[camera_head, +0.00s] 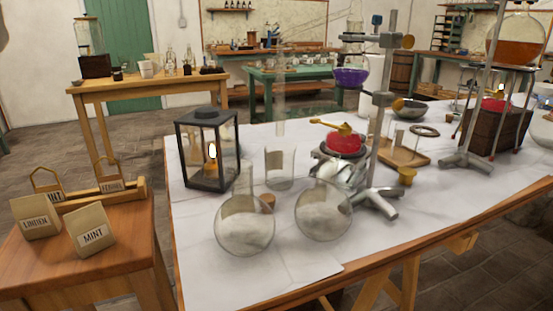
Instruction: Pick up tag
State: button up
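Two tag-like pieces with brass-coloured loop tops stand at a wooden rack (135,190) on the small wooden table at the left. The left tag (52,195) has a label only partly readable, ending in "NT". The right tag (110,185) has small lettering I cannot read surely. In front of them two tan packets lean on the same table: one marked LINDEN (35,219) and one marked MINT (92,234). The pictures do not show which one the task means. My gripper is not in view.
The white-topped bench (290,274) right of the small table (75,262) holds a black lantern (207,150), two round glass flasks (245,228), a beaker (280,168) and a metal stand (383,100). Stone floor (40,120) is open behind the small table.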

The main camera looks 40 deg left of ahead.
aim_at(54, 192)
jog(key=u, duration=2.9)
jog(key=i+j+z, duration=0.1)
jog(key=i+j, duration=0.15)
jog(key=j, duration=0.15)
jog(key=i+j+z, duration=0.1)
jog(key=j, duration=0.25)
jog(key=i, duration=0.1)
